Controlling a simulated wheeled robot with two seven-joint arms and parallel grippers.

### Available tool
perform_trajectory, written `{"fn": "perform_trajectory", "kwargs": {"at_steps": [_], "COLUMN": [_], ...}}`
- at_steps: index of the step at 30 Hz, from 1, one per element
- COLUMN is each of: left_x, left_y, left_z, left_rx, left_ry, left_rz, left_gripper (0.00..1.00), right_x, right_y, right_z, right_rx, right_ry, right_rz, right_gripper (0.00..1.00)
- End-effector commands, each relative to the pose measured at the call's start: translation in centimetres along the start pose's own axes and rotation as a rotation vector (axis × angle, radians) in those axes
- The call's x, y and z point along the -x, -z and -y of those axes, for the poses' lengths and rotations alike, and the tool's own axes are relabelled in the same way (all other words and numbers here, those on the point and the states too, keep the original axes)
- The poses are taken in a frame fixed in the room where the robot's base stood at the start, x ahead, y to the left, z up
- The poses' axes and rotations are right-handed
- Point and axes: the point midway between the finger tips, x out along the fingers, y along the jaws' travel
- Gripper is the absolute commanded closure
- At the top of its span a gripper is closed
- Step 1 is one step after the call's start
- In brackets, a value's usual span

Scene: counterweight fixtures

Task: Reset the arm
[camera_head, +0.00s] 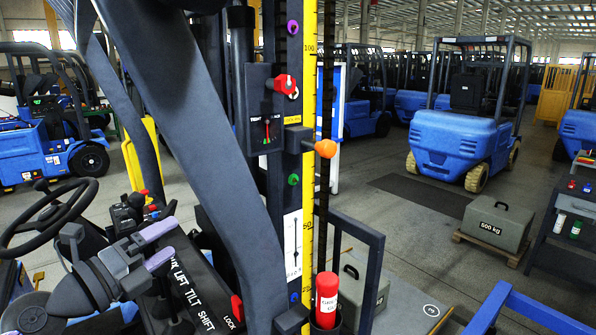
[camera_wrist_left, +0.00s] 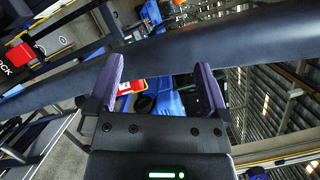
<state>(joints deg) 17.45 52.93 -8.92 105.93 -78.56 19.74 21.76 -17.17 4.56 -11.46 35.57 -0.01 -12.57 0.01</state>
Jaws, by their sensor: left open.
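My left gripper (camera_head: 163,245) is open and empty, with its purple-padded fingers beside a thick dark grey bar (camera_head: 185,100). In the left wrist view the gripper (camera_wrist_left: 160,72) faces that bar (camera_wrist_left: 200,50), which crosses beyond its fingertips; I cannot tell whether they touch. Behind the bar stands a dark mast with a yellow scale (camera_head: 308,150). A short arm ending in an orange knob (camera_head: 325,148) sticks out at the scale. A red knob (camera_head: 283,84) is above it. Which part is the task's arm is not clear. My right gripper is not in view.
A steering wheel (camera_head: 45,215) and a small lever console (camera_head: 135,210) are close to my left arm. A red cylinder (camera_head: 327,295) stands at the mast's foot. A grey 500 kg block (camera_head: 497,222) sits on a pallet. Blue forklifts (camera_head: 462,135) stand behind.

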Motion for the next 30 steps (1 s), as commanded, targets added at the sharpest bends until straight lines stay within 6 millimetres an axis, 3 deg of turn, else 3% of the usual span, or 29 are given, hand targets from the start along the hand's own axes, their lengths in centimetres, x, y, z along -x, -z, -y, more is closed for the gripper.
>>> {"fn": "perform_trajectory", "kwargs": {"at_steps": [3,5,8,9,12,16,21,30], "left_x": [0.7,2.4,6.9,8.7,12.3,16.2,20.6,21.8], "left_y": [2.2,2.9,6.5,8.6,14.2,21.2,29.3,38.0], "left_z": [0.1,-1.9,-8.4,-10.5,-13.7,-14.9,-13.1,-31.0], "left_rx": [0.384,0.652,1.115,1.245,1.480,1.685,1.871,1.828], "left_ry": [0.177,0.191,0.008,-0.098,-0.367,-0.707,-1.149,-1.228], "left_rz": [0.234,0.436,0.812,0.918,1.092,1.204,1.230,1.258], "left_gripper": [0.00,0.00,0.00,0.00,0.00,0.00,0.00,0.00], "right_x": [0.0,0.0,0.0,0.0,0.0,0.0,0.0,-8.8], "right_y": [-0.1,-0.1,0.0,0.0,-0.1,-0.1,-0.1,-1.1], "right_z": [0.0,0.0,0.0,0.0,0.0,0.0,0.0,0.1], "right_rx": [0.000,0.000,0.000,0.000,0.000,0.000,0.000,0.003], "right_ry": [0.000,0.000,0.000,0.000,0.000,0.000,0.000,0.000], "right_rz": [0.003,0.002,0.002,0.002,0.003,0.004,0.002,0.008], "right_gripper": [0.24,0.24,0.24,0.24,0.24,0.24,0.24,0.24]}}
